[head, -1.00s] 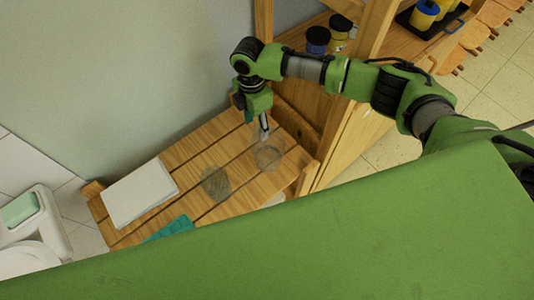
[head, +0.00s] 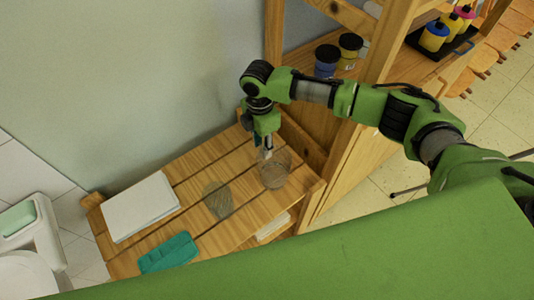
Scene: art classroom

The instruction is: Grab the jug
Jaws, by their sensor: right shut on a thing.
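A clear, see-through jug (head: 275,175) stands on the slatted wooden bench, near its right end. My right gripper (head: 267,154) points down at the jug's back rim, with its fingers shut on the jug there. The exact contact is small and hard to make out. My left gripper is out of view.
The wooden bench (head: 240,165) also holds a second see-through item (head: 217,200), a white stack of paper (head: 140,207) and a teal cloth (head: 169,252). A wooden shelf (head: 398,40) with paint jars (head: 326,61) stands to the right. A wall is behind.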

